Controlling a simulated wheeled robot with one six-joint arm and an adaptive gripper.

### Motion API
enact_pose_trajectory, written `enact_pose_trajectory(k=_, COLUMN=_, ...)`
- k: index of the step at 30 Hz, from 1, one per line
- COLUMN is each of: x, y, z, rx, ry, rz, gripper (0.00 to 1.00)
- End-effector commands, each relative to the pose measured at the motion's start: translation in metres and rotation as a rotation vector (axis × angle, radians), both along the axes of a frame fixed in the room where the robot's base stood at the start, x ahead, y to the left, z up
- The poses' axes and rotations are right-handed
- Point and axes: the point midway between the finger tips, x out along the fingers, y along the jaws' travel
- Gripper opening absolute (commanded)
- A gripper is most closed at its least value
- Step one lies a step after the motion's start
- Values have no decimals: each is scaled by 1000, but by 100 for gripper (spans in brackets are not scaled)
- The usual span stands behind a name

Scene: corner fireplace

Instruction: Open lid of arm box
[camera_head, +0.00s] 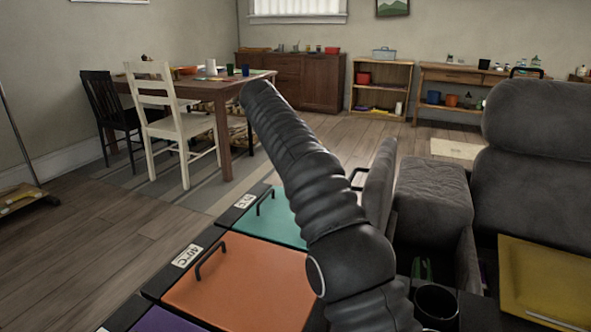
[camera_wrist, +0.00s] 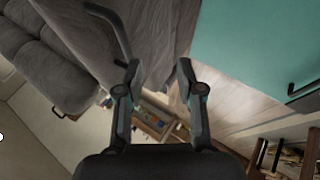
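The grey upholstered lid (camera_head: 378,187) of the arm box stands steeply tilted beside the sofa's arm in the head view. Its black bar handle (camera_head: 357,178) sticks out on the left side. In the wrist view the grey lid (camera_wrist: 165,35) fills the upper middle, and the handle (camera_wrist: 112,28) runs down towards my left finger. My gripper (camera_wrist: 158,75) is open, with nothing between its fingers. The left fingertip overlaps the handle's lower end; I cannot tell whether they touch.
Teal (camera_head: 270,215) and orange (camera_head: 240,283) panels with black handles lie at the lower left. The grey sofa (camera_head: 540,150) and a dark cup holder (camera_head: 437,303) are on the right. A dining table (camera_head: 215,92) and white chair (camera_head: 180,125) stand farther back. Wooden floor lies open between.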

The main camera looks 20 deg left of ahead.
Motion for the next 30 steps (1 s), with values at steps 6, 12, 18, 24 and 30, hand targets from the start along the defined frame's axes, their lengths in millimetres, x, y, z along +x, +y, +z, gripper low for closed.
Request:
enact_pose_trajectory(k=6, x=-26, y=37, z=-1, rx=1, ry=-3, rz=1, gripper=37)
enact_pose_trajectory(k=12, x=-35, y=49, z=0, rx=0, ry=-2, rz=0, gripper=37)
enact_pose_trajectory(k=18, x=-40, y=55, z=0, rx=0, ry=-2, rz=0, gripper=37)
enact_pose_trajectory(k=24, x=-41, y=55, z=0, rx=0, ry=-1, rz=0, gripper=37)
enact_pose_trajectory(k=30, x=-41, y=55, z=0, rx=0, ry=-1, rz=0, gripper=37)
